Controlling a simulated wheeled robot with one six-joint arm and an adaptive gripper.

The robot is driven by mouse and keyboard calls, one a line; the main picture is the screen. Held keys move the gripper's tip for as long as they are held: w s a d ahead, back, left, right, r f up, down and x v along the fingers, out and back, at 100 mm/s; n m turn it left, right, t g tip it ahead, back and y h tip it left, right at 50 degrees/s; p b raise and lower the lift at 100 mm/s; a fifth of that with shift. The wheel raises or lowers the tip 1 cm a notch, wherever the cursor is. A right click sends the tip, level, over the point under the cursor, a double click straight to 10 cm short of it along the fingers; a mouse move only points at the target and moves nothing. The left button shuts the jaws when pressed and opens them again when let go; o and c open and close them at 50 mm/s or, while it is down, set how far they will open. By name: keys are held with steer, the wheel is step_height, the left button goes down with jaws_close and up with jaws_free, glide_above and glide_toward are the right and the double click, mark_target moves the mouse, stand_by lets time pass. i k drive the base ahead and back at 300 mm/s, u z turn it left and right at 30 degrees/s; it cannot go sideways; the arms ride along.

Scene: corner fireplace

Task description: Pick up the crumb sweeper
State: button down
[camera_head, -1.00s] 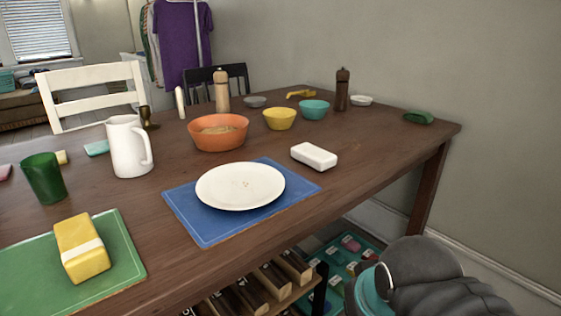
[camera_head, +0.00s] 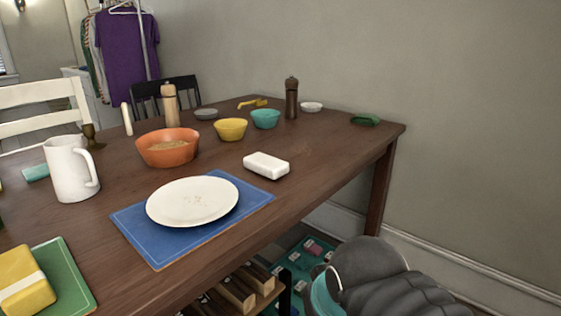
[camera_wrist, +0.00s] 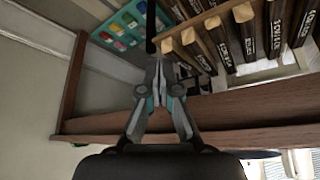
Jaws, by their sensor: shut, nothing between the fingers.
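I cannot tell for certain which thing is the crumb sweeper. A small green oblong thing (camera_head: 366,119) lies at the far right corner of the brown wooden table (camera_head: 335,150). A white rounded block (camera_head: 266,165) lies right of the white plate (camera_head: 192,203), and a yellow scoop-like thing (camera_head: 253,103) lies near the back edge. My gripper (camera_wrist: 162,72) shows in the wrist view with its fingers together and empty. It faces the table's underside and the rack below, away from the tabletop things. In the head view only part of my arm shows, at the lower right.
An orange bowl (camera_head: 168,148), a yellow bowl (camera_head: 231,130), a teal bowl (camera_head: 265,118) and a dark mill (camera_head: 291,97) stand on the table. A white pitcher (camera_head: 70,170) stands left. A rack of dark bars (camera_wrist: 245,35) is below the table. The wall (camera_head: 470,120) is close on the right.

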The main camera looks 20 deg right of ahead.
mark_target(272, 167)
steer(key=k, duration=0.5)
steer(key=z, duration=1.15)
steer(key=i, duration=0.95)
steer(key=u, duration=1.7)
